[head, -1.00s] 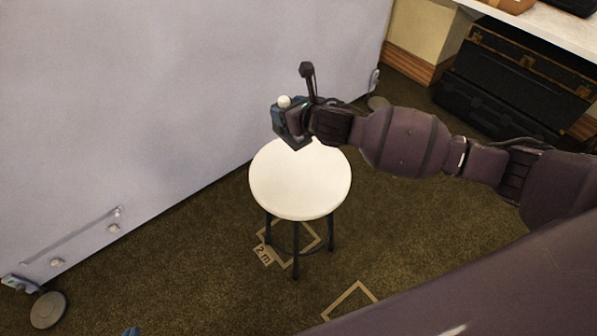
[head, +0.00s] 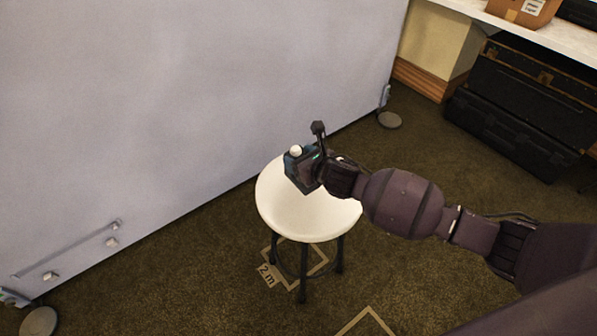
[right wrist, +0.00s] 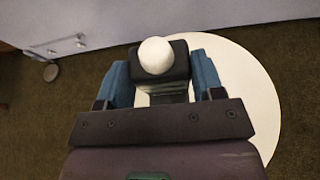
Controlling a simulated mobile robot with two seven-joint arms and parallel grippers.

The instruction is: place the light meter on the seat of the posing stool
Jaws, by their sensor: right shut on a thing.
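The light meter is a small dark device with a white dome. In the right wrist view the light meter (right wrist: 160,65) sits between the two blue fingers of my right gripper (right wrist: 162,85), which is shut on it. In the head view the white dome of the light meter (head: 296,151) shows at the tip of my right gripper (head: 299,168). The posing stool has a round white seat (head: 305,215) and dark legs. The gripper and meter are over the far part of the seat; I cannot tell whether the meter touches it. My left gripper is not in view.
A large pale panel (head: 180,90) stands behind and left of the stool, with round feet (head: 389,120) on the carpet. Black cases (head: 510,130) lie under a white counter (head: 560,50) at upper right. A floor mark labelled 2 m (head: 267,275) is by the stool's legs.

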